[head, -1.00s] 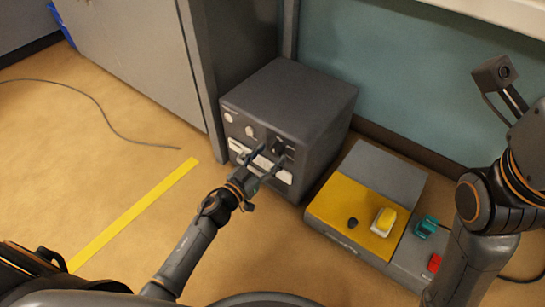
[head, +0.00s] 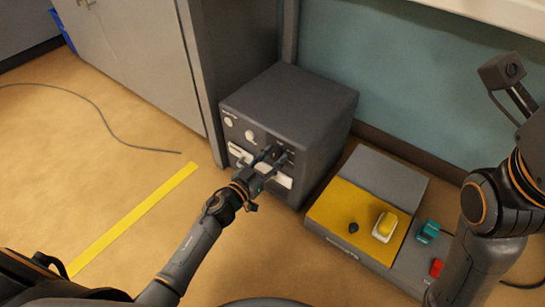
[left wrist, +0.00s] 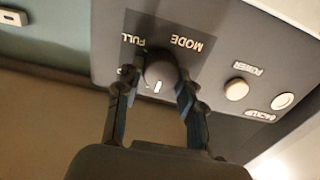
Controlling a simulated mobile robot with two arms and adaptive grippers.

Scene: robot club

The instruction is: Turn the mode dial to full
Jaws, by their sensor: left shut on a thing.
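The mode dial (left wrist: 162,70) is a dark round knob on the front of a dark grey box (head: 290,100). In the left wrist view, which shows the panel upside down, the labels MODE and FULL sit by it. A short white mark shows on the dial's lower part in that picture, away from the FULL label. Another label is partly hidden behind a finger. My left gripper (left wrist: 158,80) has its fingers on either side of the dial, shut on it. In the head view my left gripper (head: 274,158) reaches the panel and hides most of the dial.
Two round knobs, POWER (left wrist: 236,89) and BACKUP (left wrist: 283,101), sit beside the dial. A yellow and grey console (head: 340,215) with a yellow button, teal and red parts stands right of the box. A grey cabinet (head: 150,60) is at left.

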